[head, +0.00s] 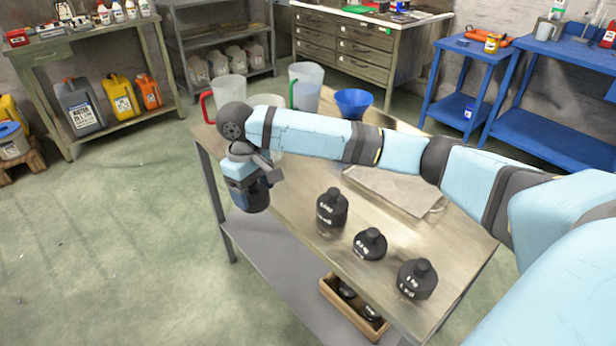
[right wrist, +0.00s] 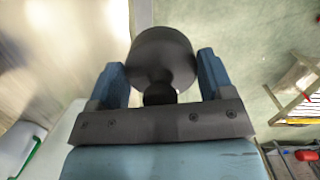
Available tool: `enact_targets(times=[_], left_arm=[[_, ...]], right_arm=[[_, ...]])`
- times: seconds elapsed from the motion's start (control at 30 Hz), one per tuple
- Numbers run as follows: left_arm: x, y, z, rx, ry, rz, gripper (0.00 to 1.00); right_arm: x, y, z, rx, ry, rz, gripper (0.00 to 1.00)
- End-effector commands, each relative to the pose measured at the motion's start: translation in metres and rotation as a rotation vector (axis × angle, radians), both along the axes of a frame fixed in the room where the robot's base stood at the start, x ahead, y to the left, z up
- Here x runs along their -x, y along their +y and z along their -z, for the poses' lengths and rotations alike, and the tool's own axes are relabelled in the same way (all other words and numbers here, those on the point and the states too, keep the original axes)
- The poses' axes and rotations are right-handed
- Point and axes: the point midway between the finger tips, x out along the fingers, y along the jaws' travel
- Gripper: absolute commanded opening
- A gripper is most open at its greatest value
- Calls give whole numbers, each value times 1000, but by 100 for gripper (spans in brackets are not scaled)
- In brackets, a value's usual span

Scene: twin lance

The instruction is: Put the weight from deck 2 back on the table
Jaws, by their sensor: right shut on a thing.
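My right gripper (head: 250,182) hangs at the left edge of the metal table (head: 300,215) in the head view. It is shut on a black weight (head: 258,200). In the right wrist view the weight (right wrist: 165,50) sits between the two blue fingers of the gripper (right wrist: 160,78), with its narrow knob towards the palm. Green floor and the table edge show behind it. Three other black weights stand on the table: one (head: 331,208), a second (head: 369,243) and a third (head: 416,279). My left gripper is out of view. I cannot tell which place is deck 2.
Clear jugs and a blue funnel (head: 353,101) stand at the far end. A wooden crate (head: 331,297) with dark items sits on the lower shelf (head: 262,252).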

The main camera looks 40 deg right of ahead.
Motion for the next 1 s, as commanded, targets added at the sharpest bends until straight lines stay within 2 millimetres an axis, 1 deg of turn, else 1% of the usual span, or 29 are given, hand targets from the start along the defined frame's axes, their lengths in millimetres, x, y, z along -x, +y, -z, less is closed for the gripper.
enact_targets(times=[0.03, 0.57, 1.0], left_arm=[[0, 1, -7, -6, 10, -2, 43], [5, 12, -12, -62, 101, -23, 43], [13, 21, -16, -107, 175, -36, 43]], right_arm=[[-1, -3, -13, -1, -3, -73, 14], [-5, -37, -64, 2, -3, -930, 14], [-8, -66, -107, 2, -5, -1631, 14]])
